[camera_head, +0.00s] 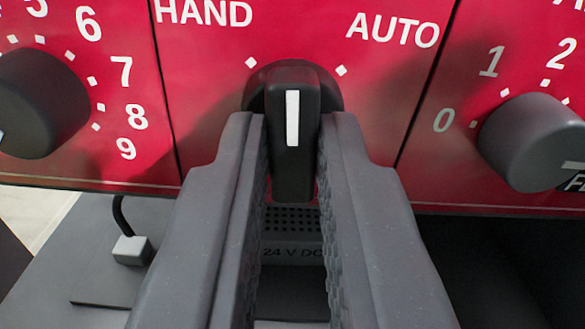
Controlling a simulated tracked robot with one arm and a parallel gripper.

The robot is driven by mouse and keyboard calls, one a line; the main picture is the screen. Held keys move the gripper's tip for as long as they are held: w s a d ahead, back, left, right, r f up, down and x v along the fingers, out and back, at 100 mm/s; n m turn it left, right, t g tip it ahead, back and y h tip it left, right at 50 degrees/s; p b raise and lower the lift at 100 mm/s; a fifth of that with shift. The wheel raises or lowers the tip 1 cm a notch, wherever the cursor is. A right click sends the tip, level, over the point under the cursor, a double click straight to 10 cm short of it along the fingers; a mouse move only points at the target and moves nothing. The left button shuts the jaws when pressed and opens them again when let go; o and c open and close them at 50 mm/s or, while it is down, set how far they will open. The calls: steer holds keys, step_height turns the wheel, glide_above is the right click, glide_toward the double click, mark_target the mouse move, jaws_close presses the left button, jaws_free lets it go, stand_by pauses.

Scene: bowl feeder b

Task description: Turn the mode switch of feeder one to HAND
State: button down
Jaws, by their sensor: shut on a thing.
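The mode switch (293,178) is a black knob with a raised bar and a white pointer line, set on a red panel. Its line stands about upright in the picture, between the HAND mark (251,62) at upper left and the AUTO mark (341,70) at upper right. My gripper (292,125) is shut on the switch's bar, one grey finger on each side. The fingers hide part of the round base of the switch. No feeder number shows in this view.
A black numbered dial (40,104) is to the left of the switch and another dial (535,140) to the right. Below the panel is a grey surface with a vent and "24 V DC" lettering (292,253). A black cable with a light plug (131,249) lies at lower left.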

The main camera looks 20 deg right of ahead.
steer(key=n+p, duration=0.1)
steer(key=n, duration=0.2)
steer(key=shift+d+f+n, duration=0.1)
steer(key=shift+f+n, duration=0.05)
steer(key=shift+n, duration=2.45)
steer(key=c, duration=1.4)
jaws_free()
steer(key=shift+c, duration=0.2)
steer(key=shift+s, duration=0.15)
steer(key=v, duration=1.3)
steer(key=shift+s+a+p, duration=0.2)
steer(key=shift+a+p, duration=0.05)
steer(key=shift+p, duration=0.2)
